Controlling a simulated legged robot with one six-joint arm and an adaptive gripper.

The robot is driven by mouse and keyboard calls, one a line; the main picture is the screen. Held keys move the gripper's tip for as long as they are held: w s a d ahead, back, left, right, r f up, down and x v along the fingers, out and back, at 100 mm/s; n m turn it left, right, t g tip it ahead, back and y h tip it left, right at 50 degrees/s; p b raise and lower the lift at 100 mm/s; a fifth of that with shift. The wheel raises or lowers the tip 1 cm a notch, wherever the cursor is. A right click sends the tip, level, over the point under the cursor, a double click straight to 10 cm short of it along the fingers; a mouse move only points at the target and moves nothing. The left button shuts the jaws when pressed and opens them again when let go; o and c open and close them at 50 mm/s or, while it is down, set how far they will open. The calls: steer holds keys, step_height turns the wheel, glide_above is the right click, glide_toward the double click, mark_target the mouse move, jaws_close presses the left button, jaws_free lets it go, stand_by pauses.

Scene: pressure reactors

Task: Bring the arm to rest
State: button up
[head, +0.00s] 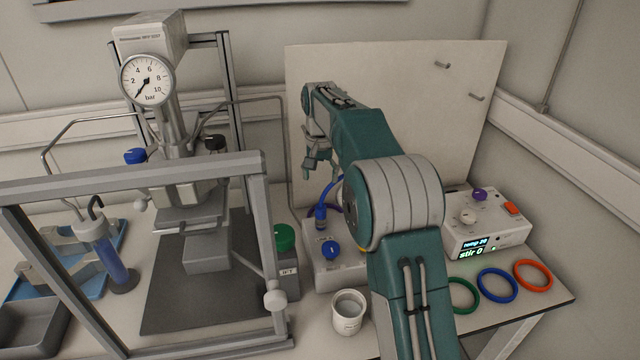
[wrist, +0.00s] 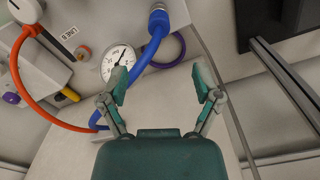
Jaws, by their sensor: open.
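My arm (head: 375,150) reaches forward over the bench in the head view, its green and grey links bent toward the pale upright panel. My gripper (head: 318,170) hangs at its far end in front of that panel. In the wrist view my gripper (wrist: 165,88) has its two fingers spread apart, with nothing held between them. Beyond the fingers, a blue hose (wrist: 151,50) and a small round gauge (wrist: 118,62) show. I cannot tell how far they are from the fingertips.
A reactor with a pressure gauge (head: 147,80) stands in a metal frame (head: 262,200) at left. A white cup (head: 348,312), a control box (head: 487,222) and green, blue (head: 497,285) and orange rings lie near my arm. The upright panel (head: 430,100) stands behind.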

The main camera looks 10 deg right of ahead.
steer(key=s+r+n+t, duration=0.1)
steer(key=s+r, duration=0.4)
steer(key=s, duration=0.4)
steer(key=s+r+n+t, duration=0.1)
steer(key=s+r+t, duration=0.1)
steer(key=s+r, duration=0.5)
steer(key=s+f+n+t, duration=0.1)
steer(key=s+f, duration=0.2)
steer(key=s, duration=0.8)
steer(key=s+f+n+t, duration=0.1)
steer(key=s+f, duration=0.3)
steer(key=s, duration=0.7)
steer(key=shift+s+f+t, duration=0.15)
steer(key=shift+f+t, duration=0.15)
